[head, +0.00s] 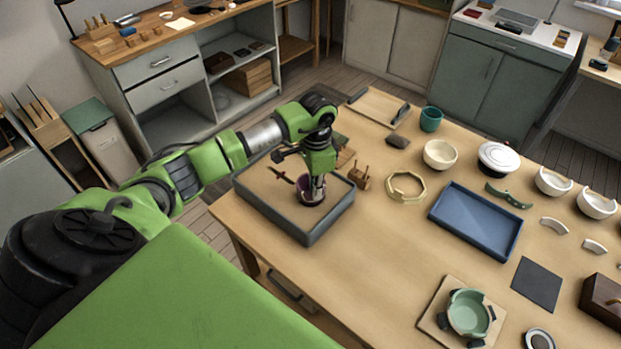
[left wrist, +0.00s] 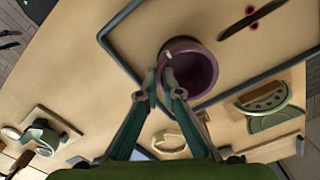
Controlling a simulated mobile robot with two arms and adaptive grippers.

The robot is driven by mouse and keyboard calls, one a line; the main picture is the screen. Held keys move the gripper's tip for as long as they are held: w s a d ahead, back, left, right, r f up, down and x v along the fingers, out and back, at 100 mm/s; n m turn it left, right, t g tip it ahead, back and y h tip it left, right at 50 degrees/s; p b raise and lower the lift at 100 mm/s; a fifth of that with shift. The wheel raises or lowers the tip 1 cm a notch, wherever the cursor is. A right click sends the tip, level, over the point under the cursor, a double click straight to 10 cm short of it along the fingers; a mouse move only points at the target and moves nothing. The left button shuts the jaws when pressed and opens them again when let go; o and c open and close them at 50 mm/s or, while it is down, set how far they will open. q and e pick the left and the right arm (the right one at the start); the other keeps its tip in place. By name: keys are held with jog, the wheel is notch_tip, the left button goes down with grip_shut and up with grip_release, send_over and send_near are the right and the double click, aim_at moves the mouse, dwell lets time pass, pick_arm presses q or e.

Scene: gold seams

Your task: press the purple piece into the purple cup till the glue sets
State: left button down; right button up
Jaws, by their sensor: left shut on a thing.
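The purple cup (head: 312,195) stands in the grey-rimmed tray (head: 321,232) at the near left of the table. In the left wrist view the purple cup (left wrist: 203,72) shows its open mouth and dark inside. My left gripper (head: 316,186) points down at the cup's rim. In the left wrist view its fingertips (left wrist: 160,82) are close together at the cup's near wall, shut on the purple piece (left wrist: 161,72). The piece is mostly hidden by the fingers, and its seam with the cup cannot be made out. My right gripper is not in view.
A dark stick (left wrist: 252,20) with small pink spots lies in the tray beside the cup. A wooden rack (head: 360,178) and a pale octagonal ring (head: 406,186) are right of the tray. A blue tray (head: 476,222) lies farther right.

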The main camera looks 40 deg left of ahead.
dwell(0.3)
pick_arm(q)
jog(key=c, duration=1.7)
grip_release()
jog(key=shift+r, duration=0.15)
jog(key=shift+r+p, duration=2.55)
jog(key=shift+r, duration=0.35)
jog(key=shift+f, duration=0.1)
